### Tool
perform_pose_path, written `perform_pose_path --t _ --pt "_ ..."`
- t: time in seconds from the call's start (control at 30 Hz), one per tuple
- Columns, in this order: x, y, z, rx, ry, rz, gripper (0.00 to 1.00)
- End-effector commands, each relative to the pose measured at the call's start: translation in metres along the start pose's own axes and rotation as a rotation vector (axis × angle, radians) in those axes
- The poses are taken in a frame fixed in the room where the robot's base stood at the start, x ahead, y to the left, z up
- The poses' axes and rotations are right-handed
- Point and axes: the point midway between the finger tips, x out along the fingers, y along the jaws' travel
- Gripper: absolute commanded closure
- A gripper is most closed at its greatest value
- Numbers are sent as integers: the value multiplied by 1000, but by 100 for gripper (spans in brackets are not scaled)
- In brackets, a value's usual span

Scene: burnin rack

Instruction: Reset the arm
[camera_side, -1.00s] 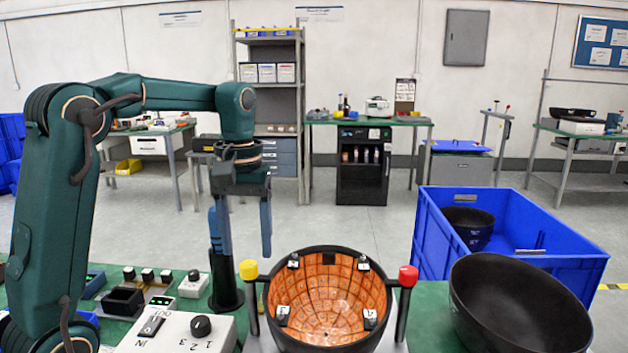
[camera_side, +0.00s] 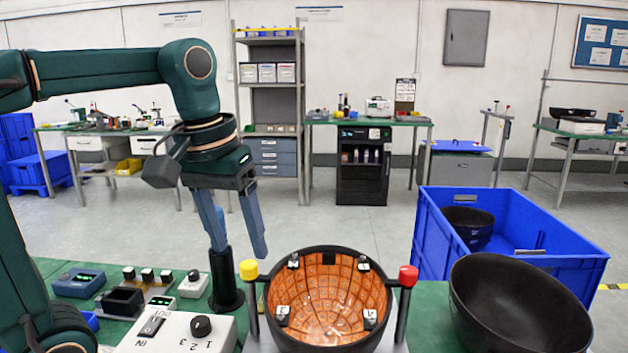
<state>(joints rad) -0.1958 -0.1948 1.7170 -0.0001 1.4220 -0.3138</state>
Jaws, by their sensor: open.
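My gripper (camera_side: 240,252) is open and empty. Its two blue-grey fingers point down, a little spread, above the left side of the green bench. It hangs up and to the left of a black bowl fixture (camera_side: 328,310) lined with orange tiles, apart from it. The left finger overlaps a black post (camera_side: 227,285) in the picture; I cannot tell whether they touch.
A yellow knob (camera_side: 248,269) and a red knob (camera_side: 408,276) flank the fixture. A large black bowl (camera_side: 520,305) sits at the right. A blue crate (camera_side: 570,245) behind it holds another dark bowl (camera_side: 468,228). A switch box (camera_side: 178,333) and small devices occupy the bench's left.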

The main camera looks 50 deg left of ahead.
Motion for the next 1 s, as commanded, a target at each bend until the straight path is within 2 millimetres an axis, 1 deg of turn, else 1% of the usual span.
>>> perform_pose_path --t 0.03,0.13,0.2,0.3,0.4,0.5,0.53,0.57,0.6,0.67,0.77,0.87,1.0 --pt "-1 3 15 57 35 19 34" --pt "4 5 40 167 99 53 34" --pt "12 6 55 243 144 75 34" --pt "25 5 72 339 200 100 34" --pt "39 4 83 409 237 112 34" --pt "50 2 88 454 255 113 34" --pt "53 2 89 464 255 111 26" --pt "56 2 88 476 259 110 14" --pt "56 3 87 494 267 110 0" --pt "55 2 86 533 270 102 0" --pt "51 -6 89 641 240 53 0" --pt "42 -19 84 775 167 -33 0" --pt "30 -42 70 929 5 -159 0"
